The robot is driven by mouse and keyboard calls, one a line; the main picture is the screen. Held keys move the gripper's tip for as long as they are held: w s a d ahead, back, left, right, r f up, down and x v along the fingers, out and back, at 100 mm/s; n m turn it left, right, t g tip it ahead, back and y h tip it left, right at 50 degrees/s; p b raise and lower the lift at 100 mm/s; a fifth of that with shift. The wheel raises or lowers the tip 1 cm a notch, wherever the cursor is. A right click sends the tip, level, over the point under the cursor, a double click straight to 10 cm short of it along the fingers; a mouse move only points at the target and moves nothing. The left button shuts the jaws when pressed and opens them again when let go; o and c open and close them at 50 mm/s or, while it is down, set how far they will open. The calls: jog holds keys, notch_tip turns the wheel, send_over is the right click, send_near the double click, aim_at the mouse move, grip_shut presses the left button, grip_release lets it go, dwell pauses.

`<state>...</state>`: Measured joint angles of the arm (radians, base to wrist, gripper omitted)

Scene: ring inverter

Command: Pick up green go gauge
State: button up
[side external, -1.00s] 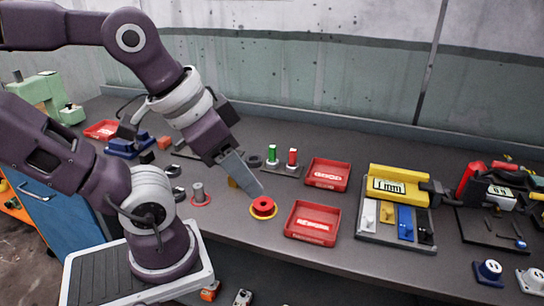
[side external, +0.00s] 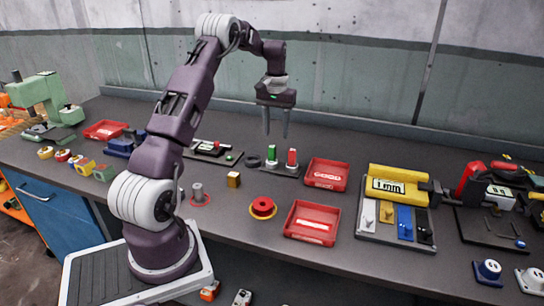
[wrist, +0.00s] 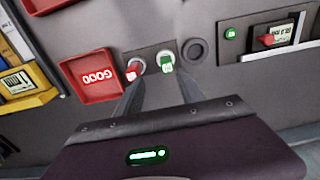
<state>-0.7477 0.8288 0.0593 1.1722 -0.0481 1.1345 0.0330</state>
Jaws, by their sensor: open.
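The green go gauge (side external: 271,152) stands upright on a small dark plate (side external: 283,171) on the bench, to the left of a red gauge (side external: 291,157). In the wrist view the green gauge (wrist: 167,62) shows from above with a pale ring at its base, and the red gauge (wrist: 134,70) is to its left. My gripper (side external: 276,135) points down above and behind the gauges, its two fingers apart and empty. In the wrist view my gripper (wrist: 158,92) has its fingers spread either side of the green gauge's line, apart from it.
A red GOOD tray (side external: 328,185) is right of the gauges, with another red tray (side external: 312,239) in front. A dark ring (side external: 254,161) lies just left of the plate.

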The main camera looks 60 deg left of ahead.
aim_at(272, 146)
jog(key=f, duration=0.5)
jog(key=s+a+f, duration=0.1)
jog(key=f, duration=0.2)
grip_shut()
